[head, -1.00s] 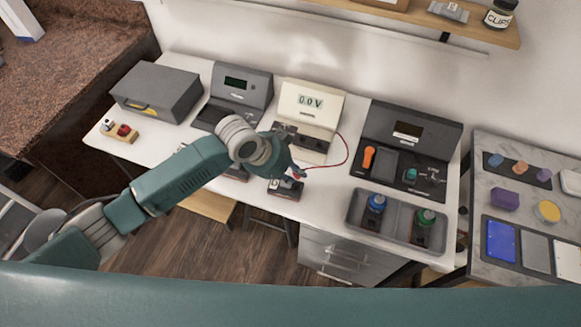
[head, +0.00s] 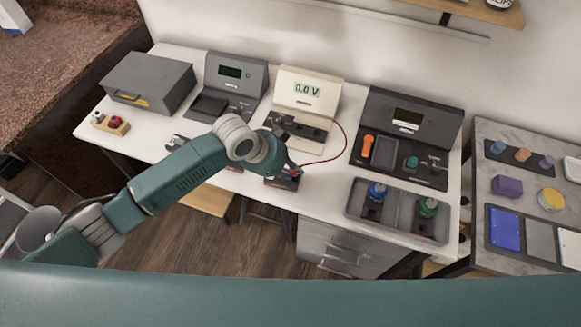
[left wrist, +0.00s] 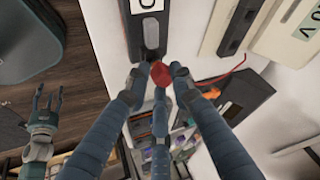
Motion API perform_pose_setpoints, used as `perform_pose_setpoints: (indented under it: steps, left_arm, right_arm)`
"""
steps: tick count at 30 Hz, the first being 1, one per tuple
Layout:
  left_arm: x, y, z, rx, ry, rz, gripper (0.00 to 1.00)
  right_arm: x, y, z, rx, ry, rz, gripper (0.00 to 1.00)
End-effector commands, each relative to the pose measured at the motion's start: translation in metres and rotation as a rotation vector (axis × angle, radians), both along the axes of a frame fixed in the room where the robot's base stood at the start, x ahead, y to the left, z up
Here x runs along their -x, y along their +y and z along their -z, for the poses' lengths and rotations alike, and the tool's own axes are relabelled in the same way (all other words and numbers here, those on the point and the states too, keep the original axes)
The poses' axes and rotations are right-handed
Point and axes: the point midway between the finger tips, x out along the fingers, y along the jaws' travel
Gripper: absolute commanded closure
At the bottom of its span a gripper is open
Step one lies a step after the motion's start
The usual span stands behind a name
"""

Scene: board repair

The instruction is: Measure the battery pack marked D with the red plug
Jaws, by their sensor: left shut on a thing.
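My left gripper (head: 294,172) is shut on the red plug (left wrist: 160,74), which shows between its fingertips in the left wrist view. A red wire (head: 339,147) runs from the plug to the cream meter (head: 307,89), which reads 0.0 V. A dark battery pack (head: 281,184) lies below the gripper at the table's front edge. In the left wrist view this pack (left wrist: 135,45) has a white label whose letter is cut off, so I cannot read it surely. The plug is at the pack's near end; I cannot tell whether they touch. My right gripper (left wrist: 47,103) is open and empty in the left wrist view.
Other packs lie along the front edge, partly behind my left arm, including one at the left (head: 177,142). A grey tray (head: 398,216) with blue and green bottles stands right. A grey case (head: 150,80) and a dark station (head: 410,125) flank the devices.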

Motion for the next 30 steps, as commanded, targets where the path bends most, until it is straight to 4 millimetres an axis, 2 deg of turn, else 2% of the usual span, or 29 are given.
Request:
perform_pose_setpoints:
  steps: [30]
  left_arm:
    - [0.0001, 0.0004, -0.0004, 0.000, 0.000, 0.000, 1.00]
  right_arm:
    - [-0.0001, 0.0001, -0.0068, 0.000, 0.000, 0.000, 0.44]
